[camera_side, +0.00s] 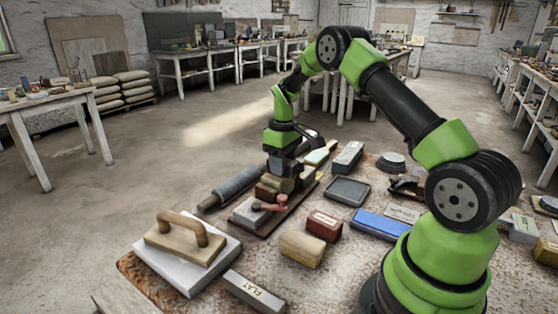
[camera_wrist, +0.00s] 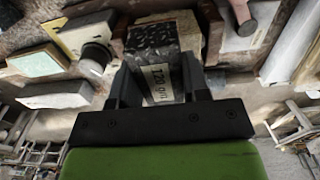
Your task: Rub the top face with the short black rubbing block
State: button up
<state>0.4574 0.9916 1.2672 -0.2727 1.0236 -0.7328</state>
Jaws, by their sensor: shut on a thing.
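My gripper (camera_wrist: 160,78) is shut on a short block (camera_wrist: 152,42) with a black speckled face and a pale label reading "120 grit". In the side view my gripper (camera_side: 284,166) points down over the far end of a brown board (camera_side: 290,212). A tan-brown block-like piece (camera_side: 268,188) shows right below it. A rough tan surface (camera_wrist: 187,28) shows just beyond the held block in the wrist view. I cannot tell whether the block touches it. Which piece bears the top face is not clear, as the gripper hides part of it.
A pale slab (camera_side: 250,213) with a red-handled tool (camera_side: 270,206) lies close in front.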

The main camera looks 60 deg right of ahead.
jog(key=shift+s, duration=1.3)
jog(key=shift+w, duration=2.25)
jog(key=shift+s, duration=1.05)
jog(key=shift+s+f, duration=0.1)
jog(key=shift+s, duration=1.1)
jog(key=shift+w+r, duration=0.4)
jog(key=shift+w, duration=0.2)
jog(key=shift+w+r, duration=0.35)
jog(key=shift+w, duration=0.2)
jog(key=shift+r, duration=1.25)
